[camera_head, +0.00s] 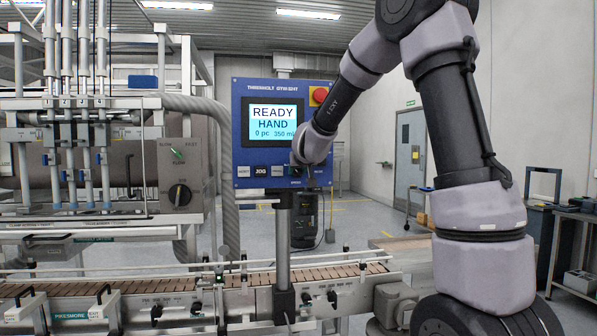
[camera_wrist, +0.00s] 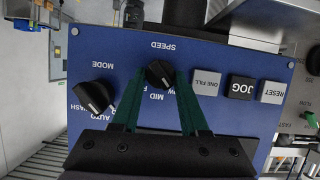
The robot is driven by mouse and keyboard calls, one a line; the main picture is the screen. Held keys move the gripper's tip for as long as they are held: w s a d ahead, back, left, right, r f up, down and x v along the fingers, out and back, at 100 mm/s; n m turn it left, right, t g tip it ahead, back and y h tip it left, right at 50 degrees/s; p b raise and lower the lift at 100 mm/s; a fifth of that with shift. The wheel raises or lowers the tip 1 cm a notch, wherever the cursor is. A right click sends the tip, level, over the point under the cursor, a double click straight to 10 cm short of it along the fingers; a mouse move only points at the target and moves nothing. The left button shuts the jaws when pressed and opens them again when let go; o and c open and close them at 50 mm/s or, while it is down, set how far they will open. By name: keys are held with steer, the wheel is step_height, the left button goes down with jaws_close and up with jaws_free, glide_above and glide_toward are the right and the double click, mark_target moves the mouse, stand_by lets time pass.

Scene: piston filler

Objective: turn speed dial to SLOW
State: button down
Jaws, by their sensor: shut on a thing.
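The speed dial (camera_wrist: 159,72) is a black knob on the blue control panel (camera_wrist: 215,55), seen upside down in the wrist view beside the word SPEED. MID is readable near it; the SLOW and FAST labels are partly covered by my fingers. My gripper (camera_wrist: 158,80) has its two green fingers on either side of the knob, shut on it. I cannot tell clearly which mark the knob points to. In the head view my gripper (camera_head: 297,170) is at the panel's lower right and hides the dial.
The mode knob (camera_wrist: 94,96) sits close beside my fingers; the ONE FILL (camera_wrist: 207,83), JOG (camera_wrist: 240,87) and RESET (camera_wrist: 272,91) buttons are on the other side. The panel screen (camera_head: 273,122) reads READY HAND, 350 ml. A red emergency stop (camera_head: 319,95) is above right. The conveyor (camera_head: 250,282) runs below.

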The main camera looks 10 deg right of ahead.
steer(key=shift+n+h, duration=0.3)
stand_by(0.5)
steer(key=shift+c, duration=2.1)
jaws_free()
steer(key=v, duration=1)
steer(key=shift+s, duration=0.4)
steer(key=shift+r, duration=0.2)
